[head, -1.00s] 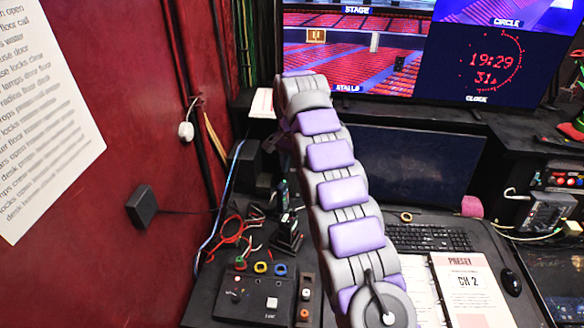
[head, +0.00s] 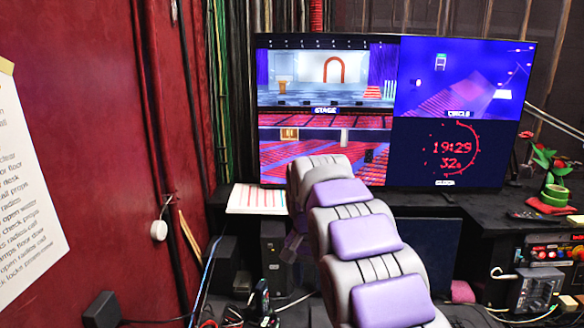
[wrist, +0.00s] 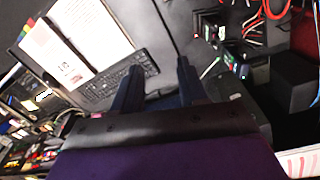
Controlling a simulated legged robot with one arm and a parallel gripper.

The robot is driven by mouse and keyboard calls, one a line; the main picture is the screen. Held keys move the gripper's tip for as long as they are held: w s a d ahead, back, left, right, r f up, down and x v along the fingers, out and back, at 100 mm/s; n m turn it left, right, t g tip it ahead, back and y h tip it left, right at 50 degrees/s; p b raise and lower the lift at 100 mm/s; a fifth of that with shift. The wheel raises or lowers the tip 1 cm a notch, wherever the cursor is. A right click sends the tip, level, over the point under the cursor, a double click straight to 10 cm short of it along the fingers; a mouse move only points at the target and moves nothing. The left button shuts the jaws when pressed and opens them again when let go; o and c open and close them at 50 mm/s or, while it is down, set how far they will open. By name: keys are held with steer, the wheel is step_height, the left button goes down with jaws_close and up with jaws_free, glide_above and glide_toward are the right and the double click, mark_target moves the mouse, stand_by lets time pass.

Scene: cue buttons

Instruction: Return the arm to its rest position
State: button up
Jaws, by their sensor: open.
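My arm (head: 365,245), grey with purple pads, reaches from the bottom of the head view up and away over the desk. Its bent top is in front of the lower edge of the wall screen. My gripper (wrist: 158,70) shows in the wrist view with two dark fingers apart and nothing between them. It is above the desk, with the keyboard (wrist: 100,92) and an open booklet (wrist: 75,45) beyond it to the left. In the head view the gripper is mostly hidden by the arm.
A large screen (head: 450,190) stands at the back, with a sheet of striped paper (head: 258,198) in front. A red wall (head: 90,130) closes the left side. A potted flower (head: 553,185) and a control box (head: 535,290) are at the right. Cables (wrist: 277,8) lie near the gripper.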

steer(key=s+d+f+n+b, duration=0.1)
steer(key=s+d+f, duration=0.2)
steer(key=s, duration=1)
steer(key=s+d+f+n+b, duration=0.1)
steer(key=s+d+f+b, duration=0.1)
steer(key=s, duration=1.1)
steer(key=s+d+f+n+g+b, duration=0.1)
steer(key=s+d+f, duration=0.4)
steer(key=s, duration=0.9)
steer(key=shift+f+n+y, duration=0.3)
steer(key=shift+f+n, duration=0.1)
steer(key=shift+f, duration=0.05)
